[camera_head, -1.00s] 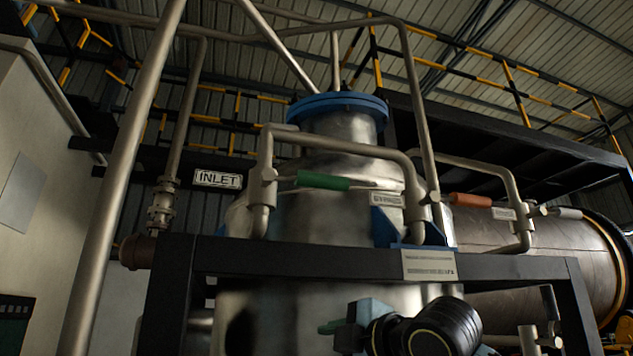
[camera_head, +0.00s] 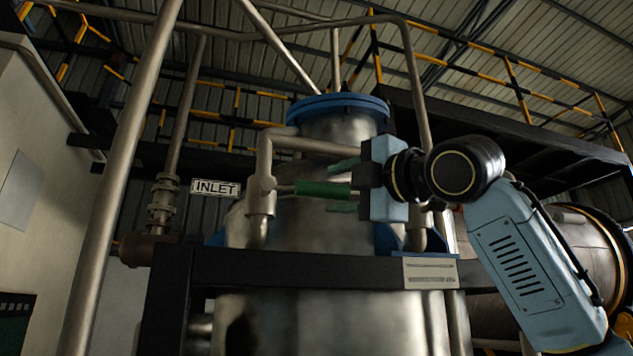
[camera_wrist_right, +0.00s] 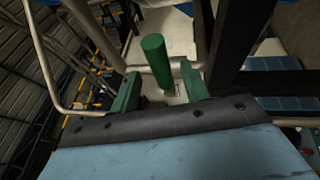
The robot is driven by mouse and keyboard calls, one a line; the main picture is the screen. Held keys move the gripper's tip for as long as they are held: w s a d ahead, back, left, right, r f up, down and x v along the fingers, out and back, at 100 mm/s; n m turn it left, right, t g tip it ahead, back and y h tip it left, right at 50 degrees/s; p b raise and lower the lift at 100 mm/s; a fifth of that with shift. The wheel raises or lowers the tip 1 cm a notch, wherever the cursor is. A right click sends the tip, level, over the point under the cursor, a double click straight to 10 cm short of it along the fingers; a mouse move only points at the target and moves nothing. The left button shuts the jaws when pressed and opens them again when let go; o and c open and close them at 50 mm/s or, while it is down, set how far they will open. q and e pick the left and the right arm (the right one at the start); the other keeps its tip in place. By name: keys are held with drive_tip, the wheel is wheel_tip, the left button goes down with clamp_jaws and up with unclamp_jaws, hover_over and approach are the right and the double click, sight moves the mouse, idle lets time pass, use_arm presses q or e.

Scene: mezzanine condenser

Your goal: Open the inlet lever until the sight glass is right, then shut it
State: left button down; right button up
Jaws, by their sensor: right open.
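A lever with a green grip (camera_head: 320,189) lies nearly level in front of the metal vessel, beside the left bent pipe. The INLET sign (camera_head: 215,187) hangs to its left. My right gripper (camera_head: 338,186) comes in from the right, open, with one green finger above the grip and one below. In the right wrist view the green grip (camera_wrist_right: 154,58) stands between the two spread fingers of my right gripper (camera_wrist_right: 159,85), with gaps visible on both sides. I cannot make out a sight glass. My left gripper is not in view.
The metal vessel (camera_head: 305,230) has a blue top flange (camera_head: 338,106). A dark frame beam (camera_head: 300,267) with a white plate (camera_head: 430,273) crosses below the lever. Bent pipes (camera_head: 264,160) flank the lever. My right arm covers the area to the right.

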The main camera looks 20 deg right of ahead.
sight(330, 188)
drive_tip(key=p+x, duration=0.1)
drive_tip(key=x, duration=0.4)
drive_tip(key=shift+s+r+p, duration=0.1)
drive_tip(key=shift+p, duration=0.25)
drive_tip(key=shift+x, duration=0.75)
clamp_jaws()
